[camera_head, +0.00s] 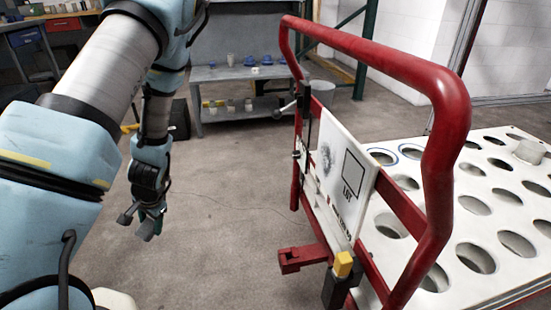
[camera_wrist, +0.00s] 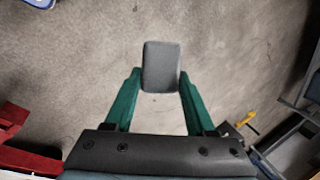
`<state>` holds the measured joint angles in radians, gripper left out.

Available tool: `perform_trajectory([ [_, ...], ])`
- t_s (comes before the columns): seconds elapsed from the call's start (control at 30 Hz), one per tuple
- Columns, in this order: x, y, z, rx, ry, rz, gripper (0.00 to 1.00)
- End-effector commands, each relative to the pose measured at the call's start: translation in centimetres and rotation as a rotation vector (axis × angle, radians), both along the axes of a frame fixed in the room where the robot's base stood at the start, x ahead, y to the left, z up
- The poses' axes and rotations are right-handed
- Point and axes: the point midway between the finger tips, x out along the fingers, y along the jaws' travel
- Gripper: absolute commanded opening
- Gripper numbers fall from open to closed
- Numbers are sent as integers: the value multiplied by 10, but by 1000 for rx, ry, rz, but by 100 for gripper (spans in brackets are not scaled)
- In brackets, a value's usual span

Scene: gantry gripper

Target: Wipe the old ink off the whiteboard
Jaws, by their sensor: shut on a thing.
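The whiteboard (camera_head: 334,190) is a small upright white panel mounted on the red cart frame. A grey ink smudge (camera_head: 327,159) is on its left part. A black printed square outline (camera_head: 352,177) with "LOT" below is to the right of the smudge. My gripper (camera_wrist: 160,80) has green fingers shut on a dark grey block-shaped eraser (camera_wrist: 160,52), gripped at its near end. In the head view my gripper (camera_head: 148,222) hangs low over the floor, left of the cart and well apart from the whiteboard; the eraser is small and hard to make out there.
The red tubular rail (camera_head: 385,65) arches over the whiteboard. A yellow block (camera_head: 343,264) on a black holder and a red bracket (camera_head: 302,258) stick out below it. A white tray with round holes (camera_head: 490,250) lies behind. The floor between gripper and cart is clear.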

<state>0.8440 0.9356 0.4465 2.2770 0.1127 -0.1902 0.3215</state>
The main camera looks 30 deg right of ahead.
Motion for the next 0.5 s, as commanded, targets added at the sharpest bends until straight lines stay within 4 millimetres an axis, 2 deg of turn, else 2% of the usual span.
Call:
perform_trajectory([
  [0.37, -15, -63, -19, -117, -196, -392, 11],
  [0.5, -23, -97, -21, -209, -280, -587, 11],
])
